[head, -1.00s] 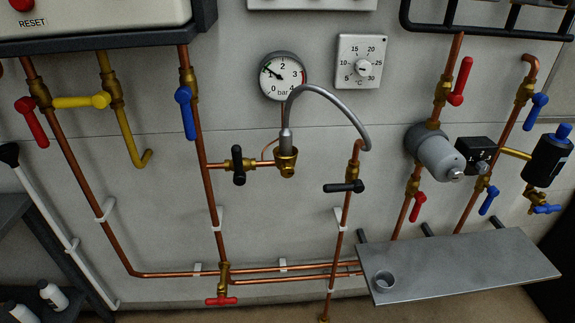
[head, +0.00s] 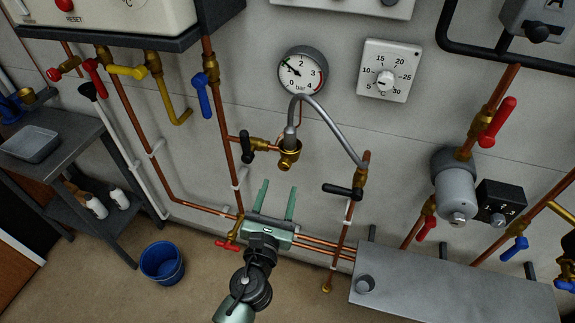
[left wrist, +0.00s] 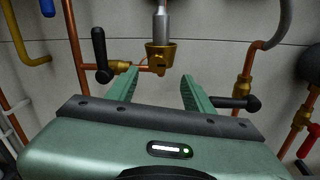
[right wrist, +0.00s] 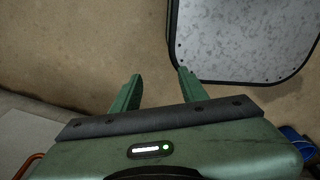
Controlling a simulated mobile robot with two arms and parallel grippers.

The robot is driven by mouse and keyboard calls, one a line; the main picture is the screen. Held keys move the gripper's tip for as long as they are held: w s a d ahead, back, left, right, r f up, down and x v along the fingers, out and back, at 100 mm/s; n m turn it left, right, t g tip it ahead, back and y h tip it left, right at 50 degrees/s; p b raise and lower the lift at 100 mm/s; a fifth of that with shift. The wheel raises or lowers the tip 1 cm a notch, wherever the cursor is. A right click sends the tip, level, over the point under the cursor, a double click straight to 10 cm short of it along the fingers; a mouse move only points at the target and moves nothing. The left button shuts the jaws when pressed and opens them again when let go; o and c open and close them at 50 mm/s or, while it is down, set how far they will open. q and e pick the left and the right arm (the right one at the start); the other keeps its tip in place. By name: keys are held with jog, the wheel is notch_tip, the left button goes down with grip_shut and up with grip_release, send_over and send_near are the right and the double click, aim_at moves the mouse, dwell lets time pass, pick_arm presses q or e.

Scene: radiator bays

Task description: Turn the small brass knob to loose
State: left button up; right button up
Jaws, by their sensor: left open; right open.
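A brass cup-shaped fitting (head: 289,147) sits at the lower end of the grey hose, under the pressure gauge. A small round brass piece (head: 284,166) shows low on it, and in the left wrist view (left wrist: 160,70). It looks like the small brass knob; its setting is too small to read. My left gripper (head: 279,190) is open and empty, just below the fitting in the head view. In the left wrist view its fingers (left wrist: 161,87) point up with the brass piece between their lines, apart from it. My right gripper (right wrist: 160,82) is open and empty over the floor.
A black lever (head: 247,147) is left of the fitting and another black lever (head: 342,191) is to its right. The curved grey hose (head: 335,128) arches above. A grey shelf (head: 450,290) juts out at lower right. A blue bucket (head: 162,262) stands on the floor.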

aim_at(284, 168)
pick_arm(q)
jog(key=x, duration=0.4)
jog(key=shift+w+a, duration=0.2)
jog(key=shift+a, duration=0.05)
jog(key=shift+x, duration=1.05)
jog(key=shift+w+d+f, duration=0.15)
jog(key=shift+w+d, duration=0.05)
jog(key=shift+w, duration=0.1)
pick_arm(e)
jog(key=shift+s+a+r, duration=0.2)
jog(key=shift+s, duration=0.05)
pick_arm(q)
grip_shut()
pick_arm(e)
jog(key=shift+w, duration=0.1)
